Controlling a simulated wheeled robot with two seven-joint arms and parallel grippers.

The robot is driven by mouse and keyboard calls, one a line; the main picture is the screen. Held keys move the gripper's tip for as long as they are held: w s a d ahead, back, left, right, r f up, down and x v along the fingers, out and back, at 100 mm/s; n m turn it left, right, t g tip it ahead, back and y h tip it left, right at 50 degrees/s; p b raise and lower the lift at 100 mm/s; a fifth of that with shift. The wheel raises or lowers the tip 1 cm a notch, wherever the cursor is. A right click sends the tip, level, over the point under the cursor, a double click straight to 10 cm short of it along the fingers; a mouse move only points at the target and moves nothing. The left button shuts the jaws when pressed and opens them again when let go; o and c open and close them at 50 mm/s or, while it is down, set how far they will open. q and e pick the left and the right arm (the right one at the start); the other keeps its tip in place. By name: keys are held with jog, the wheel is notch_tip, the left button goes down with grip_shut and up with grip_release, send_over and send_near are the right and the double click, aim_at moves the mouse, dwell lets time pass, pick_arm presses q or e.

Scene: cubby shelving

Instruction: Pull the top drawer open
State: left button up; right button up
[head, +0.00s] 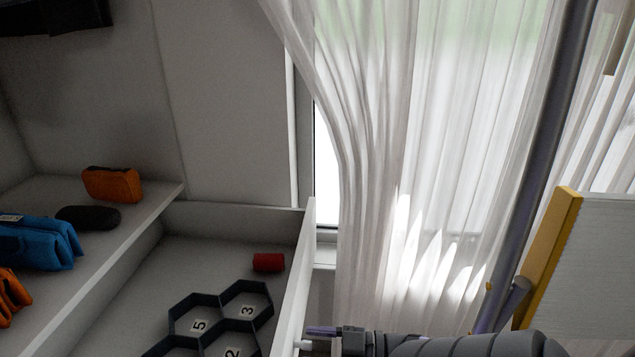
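The top drawer (309,240) stands pulled out, its white front panel seen nearly edge-on and its grey inside open to view. A white handle (303,345) sticks out of the front panel at the bottom edge of the picture. My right gripper (322,335) comes in from the right and is at this handle. One thin purple finger shows just above the handle. The other finger is hidden or out of the picture, so I cannot tell whether the grip is closed. My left gripper is not in view.
In the drawer lie a red cylinder (268,262) and a dark hexagonal tray (224,307) with numbered cells. The shelf (150,203) at left holds an orange case (112,184), a black case (88,217) and a blue bag (38,243). A white curtain (430,150) hangs behind.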

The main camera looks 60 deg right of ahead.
notch_tip(320, 180, up, 10)
jog(key=p, duration=0.8)
